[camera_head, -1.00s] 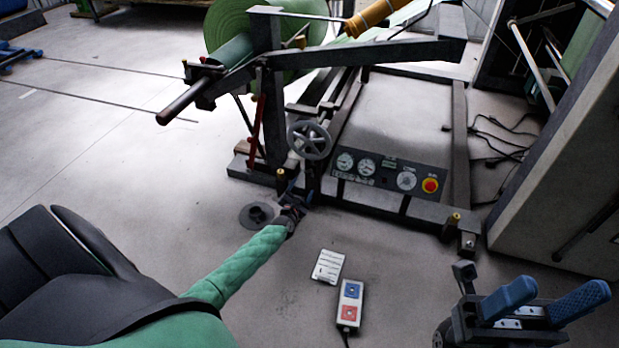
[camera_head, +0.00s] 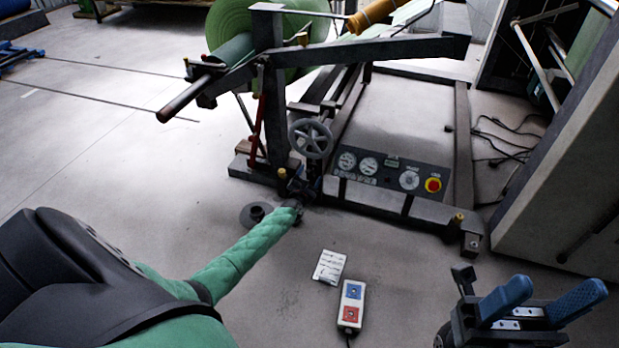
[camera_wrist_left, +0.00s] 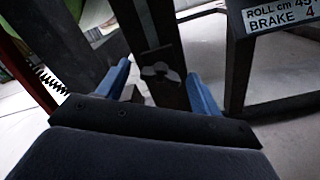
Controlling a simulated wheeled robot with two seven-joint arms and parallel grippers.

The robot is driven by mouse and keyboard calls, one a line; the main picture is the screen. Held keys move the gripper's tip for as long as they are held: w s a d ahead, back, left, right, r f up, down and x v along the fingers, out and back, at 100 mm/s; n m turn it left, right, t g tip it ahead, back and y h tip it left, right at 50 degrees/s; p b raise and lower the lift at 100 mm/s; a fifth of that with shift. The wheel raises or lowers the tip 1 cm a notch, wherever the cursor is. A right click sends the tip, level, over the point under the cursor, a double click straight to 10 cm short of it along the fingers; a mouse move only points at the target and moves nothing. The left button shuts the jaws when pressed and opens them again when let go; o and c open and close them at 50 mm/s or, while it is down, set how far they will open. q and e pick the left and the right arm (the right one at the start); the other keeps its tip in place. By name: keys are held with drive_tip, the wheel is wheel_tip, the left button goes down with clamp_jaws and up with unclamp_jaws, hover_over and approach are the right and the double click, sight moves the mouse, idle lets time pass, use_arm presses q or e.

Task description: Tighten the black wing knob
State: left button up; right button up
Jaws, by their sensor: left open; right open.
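The wing knob (camera_wrist_left: 162,73) shows in the left wrist view as a small dark winged shape on the face of a dark upright post (camera_wrist_left: 145,30). My left gripper (camera_wrist_left: 160,88) is open, with one blue finger on each side of the knob in that view. Whether the fingers touch the knob cannot be told. In the head view my left gripper (camera_head: 294,187) is small and dark at the foot of the stand, below the handwheel, and the knob cannot be made out there. My right gripper (camera_head: 541,300) is open and empty at the lower right, far from the stand.
A grey handwheel (camera_head: 311,138) is just above my left gripper. A gauge panel (camera_head: 375,168) with a red stop button (camera_head: 433,185) is to the right. A pendant (camera_head: 351,305) and a white card (camera_head: 329,267) lie on the open floor.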

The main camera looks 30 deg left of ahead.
use_arm(q)
drive_tip(key=c, duration=1)
drive_tip(key=shift+m, duration=0.4)
